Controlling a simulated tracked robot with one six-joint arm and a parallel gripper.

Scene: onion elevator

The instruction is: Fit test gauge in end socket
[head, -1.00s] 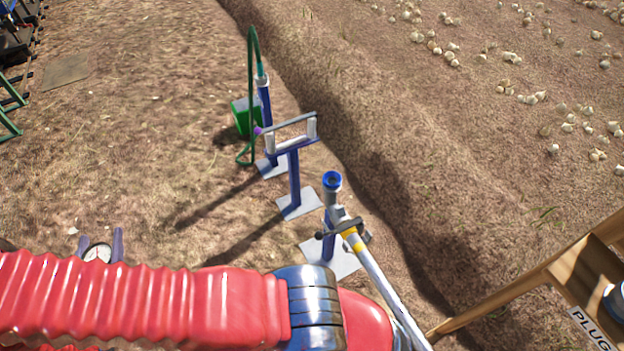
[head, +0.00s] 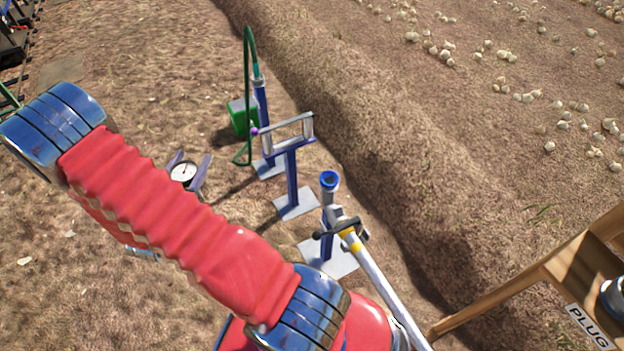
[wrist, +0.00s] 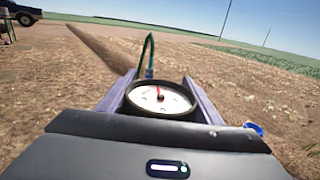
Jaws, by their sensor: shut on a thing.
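The test gauge has a round white dial with a dark rim (head: 183,172). My gripper (head: 188,170) is shut on the gauge, its two purple-grey fingers on either side of the dial. The gauge also shows in the wrist view (wrist: 160,97), held between the fingers, with a red needle. An open blue-rimmed end socket (head: 329,180) tops a post at the end of a long white pipe. The gauge is held to the left of the socket and apart from it. In the wrist view a blue rim (wrist: 254,129) shows at the right. The gauge's underside is hidden.
A blue stand with a raised bar (head: 292,150) stands behind the socket. Farther back are a post with a green hose (head: 249,90) and a green box (head: 240,117). Bare soil lies at left.

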